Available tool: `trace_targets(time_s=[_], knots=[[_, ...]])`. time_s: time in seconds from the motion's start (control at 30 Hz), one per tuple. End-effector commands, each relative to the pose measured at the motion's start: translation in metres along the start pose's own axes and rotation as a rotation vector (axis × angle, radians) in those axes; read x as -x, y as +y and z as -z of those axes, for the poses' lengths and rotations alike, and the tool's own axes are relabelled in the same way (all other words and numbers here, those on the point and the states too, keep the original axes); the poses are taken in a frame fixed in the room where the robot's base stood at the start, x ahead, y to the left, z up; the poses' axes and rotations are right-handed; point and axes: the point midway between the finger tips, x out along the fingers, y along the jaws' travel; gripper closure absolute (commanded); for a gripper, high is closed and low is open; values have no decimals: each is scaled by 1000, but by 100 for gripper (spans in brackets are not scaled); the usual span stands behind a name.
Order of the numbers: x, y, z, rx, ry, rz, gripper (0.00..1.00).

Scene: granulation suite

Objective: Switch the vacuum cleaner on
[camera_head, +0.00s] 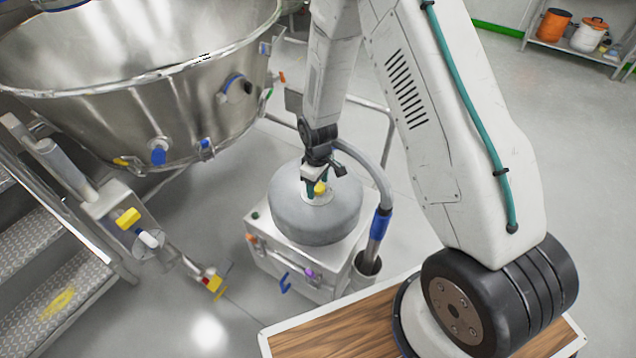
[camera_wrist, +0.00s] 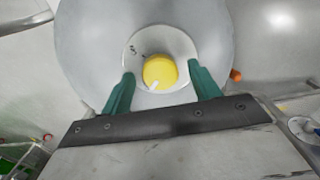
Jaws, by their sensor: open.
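The vacuum cleaner (camera_head: 290,215) stands on the floor in the middle of the head view, with a rounded grey top on a boxy white base. A yellow knob with a white pointer mark sits on a pale round plate on its top; it shows in the wrist view (camera_wrist: 160,71) and partly in the head view (camera_head: 320,188). My gripper (camera_wrist: 160,88) is open above the top. Its two green fingers are on either side of the knob, with gaps visible in the wrist view. Whether the fingertips reach down to the knob's height I cannot tell.
A grey hose with a blue cuff (camera_head: 380,222) curves down at the cleaner's right. A large steel bowl (camera_head: 150,110) with valves stands behind left. Metal steps (camera_head: 50,265) are at the left. A shelf with an orange container (camera_head: 553,25) is far right. Open floor lies right of the arm.

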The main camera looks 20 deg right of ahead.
Motion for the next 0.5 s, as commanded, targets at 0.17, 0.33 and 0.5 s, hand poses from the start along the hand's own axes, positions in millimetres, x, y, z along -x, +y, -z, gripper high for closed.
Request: trace_targets(time_s=[0.17,0.33,0.5], knots=[[0,0,0,0,0,0,44],[0,0,0,0,0,0,84],[0,0,0,-4,0,0,83]])
